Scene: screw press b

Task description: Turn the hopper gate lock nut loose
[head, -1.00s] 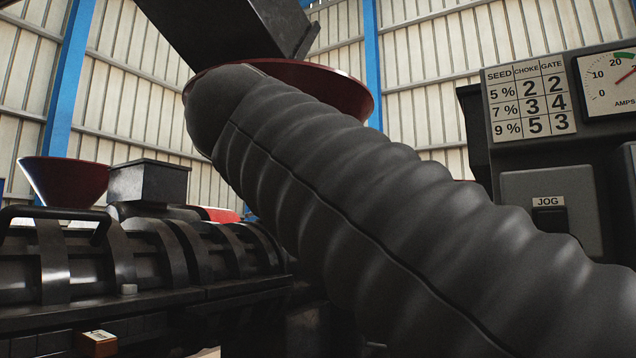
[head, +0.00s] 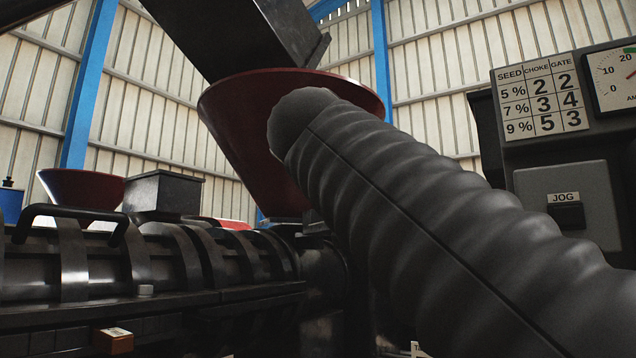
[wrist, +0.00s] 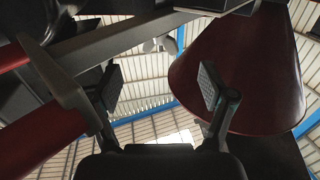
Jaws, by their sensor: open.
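The large red hopper (head: 240,130) stands behind my arm in the head view, and its right part is covered by my arm. In the wrist view the hopper (wrist: 250,75) fills the right side. My gripper (wrist: 160,88) is open and empty, its two pads apart on either side of the picture's middle. A small pale winged piece (wrist: 160,45), which looks like a wing nut, shows beyond and between the fingertips, below a dark bar. I cannot tell for sure that it is the gate lock nut. My gripper is hidden in the head view.
A dark chute (head: 240,35) hangs over the hopper. The black press barrel (head: 150,260) lies at left, with a smaller red funnel (head: 85,188). A control panel (head: 570,200) stands at right. A dark bar (wrist: 120,38) crosses the upper wrist view.

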